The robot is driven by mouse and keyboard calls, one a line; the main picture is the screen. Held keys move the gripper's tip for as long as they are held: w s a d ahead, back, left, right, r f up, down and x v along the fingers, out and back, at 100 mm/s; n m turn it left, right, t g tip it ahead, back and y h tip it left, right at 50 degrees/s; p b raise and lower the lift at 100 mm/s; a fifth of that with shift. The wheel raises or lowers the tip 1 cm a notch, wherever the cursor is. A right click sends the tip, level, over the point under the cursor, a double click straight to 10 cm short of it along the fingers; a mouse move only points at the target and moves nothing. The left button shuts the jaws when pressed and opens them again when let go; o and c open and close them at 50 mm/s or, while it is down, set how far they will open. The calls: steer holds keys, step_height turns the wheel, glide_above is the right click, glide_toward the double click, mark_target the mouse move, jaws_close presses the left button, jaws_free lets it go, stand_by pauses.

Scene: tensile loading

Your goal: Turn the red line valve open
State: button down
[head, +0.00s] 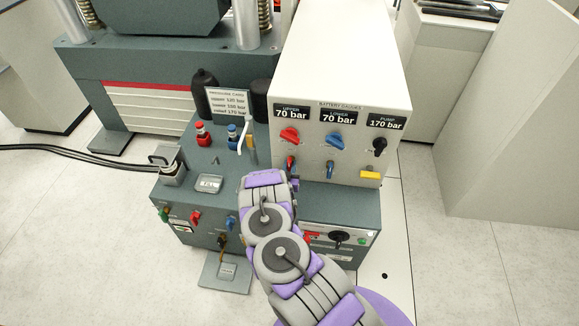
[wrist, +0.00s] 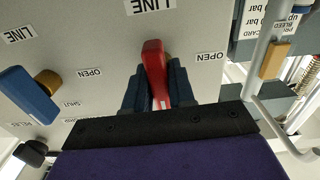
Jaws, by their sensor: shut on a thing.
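The red line valve lever (wrist: 153,60) stands out from the light panel in the wrist view, between the two dark fingers of my gripper (wrist: 157,88). My gripper is shut on this lever, with the fingers along its two sides. An OPEN label (wrist: 211,57) shows on the panel to the right of the lever. The lever points nearly straight down the picture, not at that label. In the head view the red lever (head: 290,161) shows on the lower panel front, just above my gripper (head: 293,181), whose fingers are mostly hidden by my wrist.
The blue line valve lever (wrist: 28,95) is close on the left in the wrist view. A red knob (head: 289,135), blue knob (head: 335,141) and black knob (head: 379,145) sit above. The displays read 70, 70 and 170 bar. A pale bent lever (head: 246,138) stands left of the panel.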

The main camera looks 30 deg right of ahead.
steer(key=n+p, duration=0.3)
steer(key=n, duration=0.1)
steer(key=shift+a+p, duration=0.1)
steer(key=shift+p, duration=0.3)
steer(key=n+p, duration=0.2)
steer(key=n, duration=0.7)
steer(key=shift+f+p, duration=0.1)
steer(key=shift+p, duration=0.25)
steer(key=shift+a+n, duration=0.1)
steer(key=shift+n, duration=2.1)
steer(key=shift+f, duration=0.1)
steer(key=c, duration=1)
jaws_free()
steer(key=shift+w, duration=0.1)
steer(key=shift+c, duration=0.2)
